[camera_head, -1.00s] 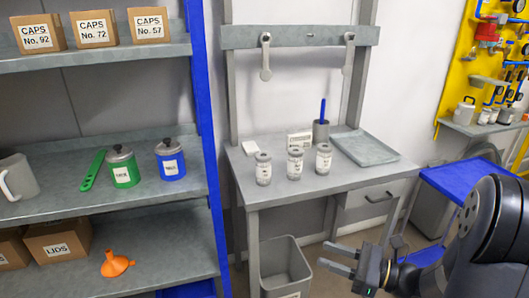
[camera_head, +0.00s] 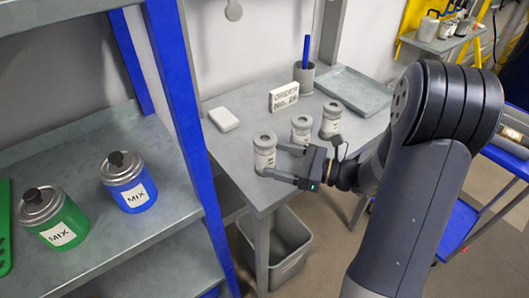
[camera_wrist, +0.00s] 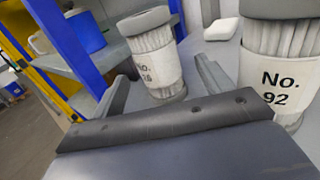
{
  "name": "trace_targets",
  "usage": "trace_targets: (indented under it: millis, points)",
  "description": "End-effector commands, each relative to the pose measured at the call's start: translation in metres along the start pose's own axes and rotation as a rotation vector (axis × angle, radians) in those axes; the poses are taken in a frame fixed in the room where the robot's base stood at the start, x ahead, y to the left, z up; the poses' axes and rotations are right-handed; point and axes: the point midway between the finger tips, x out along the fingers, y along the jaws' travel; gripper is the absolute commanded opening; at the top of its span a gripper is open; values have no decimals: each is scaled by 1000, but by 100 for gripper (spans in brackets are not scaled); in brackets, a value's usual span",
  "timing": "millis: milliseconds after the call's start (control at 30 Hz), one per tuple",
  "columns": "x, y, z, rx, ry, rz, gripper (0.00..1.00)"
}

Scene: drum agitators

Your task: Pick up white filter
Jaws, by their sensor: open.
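Three pleated white filters with grey end caps stand upright on the grey table. The nearest white filter (camera_head: 264,155) is at the table's front left; in the wrist view this filter (camera_wrist: 155,62) stands between my fingers, its label partly readable as "No." My gripper (camera_head: 275,163) is open, with a finger on either side of this filter; I cannot tell if they touch it. In the wrist view my gripper (camera_wrist: 164,70) has its fingertips beside the filter. The middle filter (camera_head: 301,130) and the far filter (camera_head: 331,120) stand to the right. A filter labelled "No. 92" (camera_wrist: 280,75) is close on the right in the wrist view.
An order sign (camera_head: 284,96), a white block (camera_head: 223,118), a grey cup (camera_head: 304,78) with a blue stick and a shallow tray (camera_head: 352,92) are on the table. A blue shelf post (camera_head: 178,110) rises at left. A bin (camera_head: 275,255) stands below.

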Motion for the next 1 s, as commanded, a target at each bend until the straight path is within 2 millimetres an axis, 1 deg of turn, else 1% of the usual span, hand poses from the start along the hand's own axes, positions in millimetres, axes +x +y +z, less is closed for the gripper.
trace_targets:
  millis: [233,433,567,700,867,1000]
  points:
    - [17,0,0,0,0,2,75]
    - [45,1,1,-1,0,4,75]
    - [58,0,0,-1,0,2,75]
    - [62,0,0,-1,0,-1,75]
    - [61,0,0,-1,0,-1,75]
    - [61,0,0,-1,0,-1,64]
